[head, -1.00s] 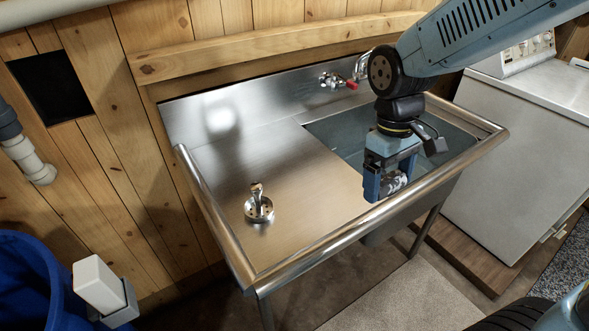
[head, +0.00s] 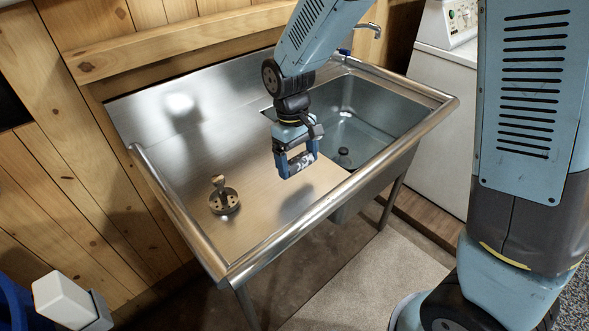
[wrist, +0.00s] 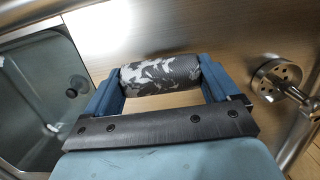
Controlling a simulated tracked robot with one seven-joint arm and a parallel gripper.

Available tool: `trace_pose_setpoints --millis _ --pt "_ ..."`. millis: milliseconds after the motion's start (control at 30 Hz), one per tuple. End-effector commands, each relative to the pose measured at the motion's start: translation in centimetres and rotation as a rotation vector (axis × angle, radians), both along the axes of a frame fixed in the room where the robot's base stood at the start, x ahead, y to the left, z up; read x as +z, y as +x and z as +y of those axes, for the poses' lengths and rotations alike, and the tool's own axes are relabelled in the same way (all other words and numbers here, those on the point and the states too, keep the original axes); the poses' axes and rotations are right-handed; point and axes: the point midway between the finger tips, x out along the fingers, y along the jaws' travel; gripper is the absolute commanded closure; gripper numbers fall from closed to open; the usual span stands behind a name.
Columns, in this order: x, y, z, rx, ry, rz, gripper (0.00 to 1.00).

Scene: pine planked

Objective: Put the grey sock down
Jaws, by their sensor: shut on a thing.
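The grey sock (wrist: 160,74) is a rolled bundle with a dark and light mottled pattern. It sits crosswise between the two blue fingers of my gripper (wrist: 158,82), which is shut on its ends. In the head view my gripper (head: 297,168) hangs over the flat steel drainboard (head: 262,225), left of the basin. A shadow lies on the board below it, so the sock appears held above the surface. The fingers hide much of the sock in the head view.
A metal strainer with an upright knob (head: 224,201) stands on the drainboard, left of my gripper. The sink basin (head: 365,120) lies to the right. A raised rolled rim (head: 290,222) edges the front. Bare board lies between strainer and gripper.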

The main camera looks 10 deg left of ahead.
Motion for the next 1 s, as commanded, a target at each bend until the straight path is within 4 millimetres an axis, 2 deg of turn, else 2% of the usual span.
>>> trace_pose_setpoints --millis 267,500,867,900,1000 --pt "-1.1 0.5 0.8 0.001 -0.001 0.001 0.41" --pt "-4.1 0.5 0.8 0.001 -0.003 0.001 0.41" --pt "-4.4 0.5 0.8 0.001 -0.001 0.000 0.41" --pt "-4.3 0.5 0.8 0.001 -0.001 -0.001 0.07" --pt "-4.3 0.5 0.8 0.001 -0.001 -0.001 0.00"
